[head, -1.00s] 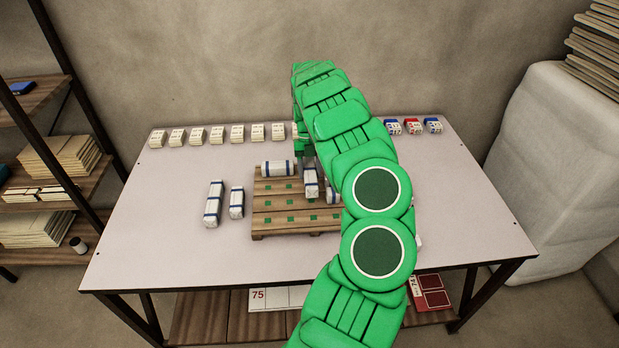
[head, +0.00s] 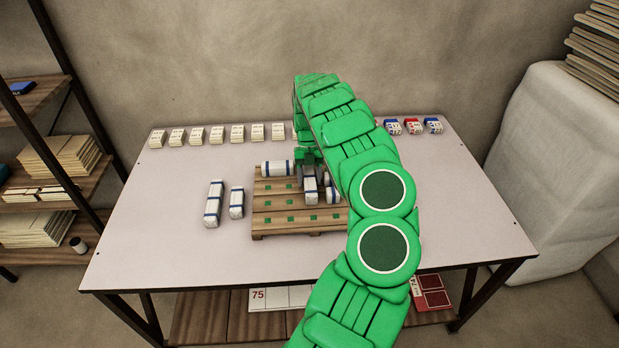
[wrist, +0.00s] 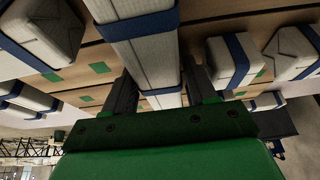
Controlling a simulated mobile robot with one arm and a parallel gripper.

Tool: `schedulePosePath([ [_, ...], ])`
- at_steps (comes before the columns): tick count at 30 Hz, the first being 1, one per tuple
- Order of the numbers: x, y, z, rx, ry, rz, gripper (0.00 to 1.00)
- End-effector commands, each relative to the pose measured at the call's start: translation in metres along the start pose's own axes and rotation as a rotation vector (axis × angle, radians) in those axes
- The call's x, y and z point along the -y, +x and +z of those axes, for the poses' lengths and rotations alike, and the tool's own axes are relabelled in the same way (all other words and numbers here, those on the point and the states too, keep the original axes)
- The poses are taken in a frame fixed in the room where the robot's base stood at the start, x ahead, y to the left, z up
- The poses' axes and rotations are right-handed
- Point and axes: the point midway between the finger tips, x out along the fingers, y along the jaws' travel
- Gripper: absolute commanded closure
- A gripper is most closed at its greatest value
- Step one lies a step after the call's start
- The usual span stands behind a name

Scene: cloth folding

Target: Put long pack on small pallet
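My gripper (head: 309,172) is at the middle of the wooden pallet (head: 275,229), partly hidden by my green arm. Its fingers (wrist: 160,92) lie on both sides of a white pack with blue bands, the long pack (wrist: 148,55), and are shut on it. In the head view the held pack (head: 311,190) is over or on the pallet's middle; contact is unclear. Another banded pack (head: 277,168) lies across the pallet's back left. A further pack (head: 332,195) is just right of the held one, partly hidden by my arm.
Two banded packs, a longer one (head: 214,204) and a shorter one (head: 237,203), lie on the table (head: 150,240) left of the pallet. Several small white packs (head: 217,134) line the back edge. Blue and red packs (head: 412,127) stand back right. The pallet's front is clear, with green marks.

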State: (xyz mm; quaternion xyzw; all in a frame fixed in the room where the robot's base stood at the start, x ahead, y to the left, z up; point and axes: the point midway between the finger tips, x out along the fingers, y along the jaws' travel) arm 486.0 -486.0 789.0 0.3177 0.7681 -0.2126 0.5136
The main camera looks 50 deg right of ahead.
Motion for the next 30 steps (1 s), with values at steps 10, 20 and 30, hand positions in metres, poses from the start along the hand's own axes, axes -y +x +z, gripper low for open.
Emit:
schedulePosePath([
  [10, 0.0, 0.0, 0.0, 0.0, 0.0, 0.001, 0.38],
  [20, -0.001, -0.025, 0.0, 0.003, 0.0, 0.001, 0.38],
  [30, -0.001, -0.073, 0.0, 0.003, 0.0, 0.001, 0.38],
])
